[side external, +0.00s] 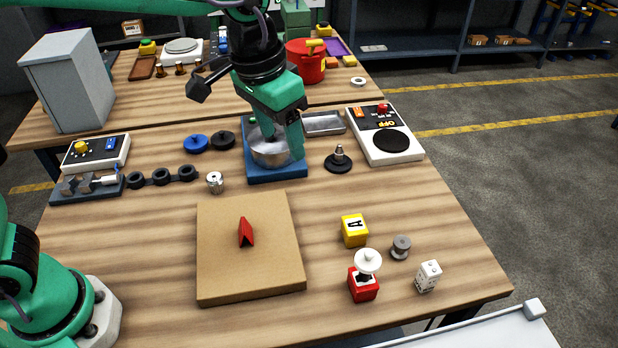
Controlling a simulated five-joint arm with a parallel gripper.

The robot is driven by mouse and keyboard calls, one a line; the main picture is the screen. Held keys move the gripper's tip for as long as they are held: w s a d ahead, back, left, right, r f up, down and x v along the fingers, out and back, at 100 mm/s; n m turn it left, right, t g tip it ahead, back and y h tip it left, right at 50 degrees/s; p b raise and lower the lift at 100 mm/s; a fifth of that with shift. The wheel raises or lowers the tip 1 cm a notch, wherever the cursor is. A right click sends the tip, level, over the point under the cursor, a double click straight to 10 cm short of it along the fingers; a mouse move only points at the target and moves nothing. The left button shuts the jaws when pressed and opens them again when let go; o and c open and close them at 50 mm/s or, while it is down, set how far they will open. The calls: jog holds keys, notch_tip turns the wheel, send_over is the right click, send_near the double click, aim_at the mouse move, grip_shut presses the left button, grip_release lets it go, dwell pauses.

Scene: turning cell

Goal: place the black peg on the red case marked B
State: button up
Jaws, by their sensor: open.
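A red case (363,287) stands at the front right of the table; its letter is not legible here. A white disc-shaped piece with a small knob (367,261) sits on top of it. A yellow case marked A (354,231) stands just behind it. I cannot pick out the black peg for certain; a black round base with a grey stepped post (338,161) stands right of the metal bowl. My gripper (285,150) is open, pointing down at the metal bowl (268,153) on a blue base. Its fingers partly hide the bowl, and contact is unclear.
A grey spool (401,247) and a white block (428,275) stand near the red case. A brown board (250,275) with a red folded piece (246,232) lies at front centre. A white scale-like device (385,138) is at right. Wood between board and yellow case is clear.

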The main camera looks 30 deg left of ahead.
jog(key=s+a+n+t, duration=0.1)
jog(key=s+a+t, duration=0.1)
jog(key=s+a, duration=0.5)
jog(key=s+a+f+n+t+y, duration=0.1)
jog(key=s+a, duration=0.6)
jog(key=a, duration=0.7)
jog(key=shift+s+a+f+n+t, duration=0.15)
jog(key=shift+s+f+n+t, duration=0.2)
jog(key=shift+n, duration=0.45)
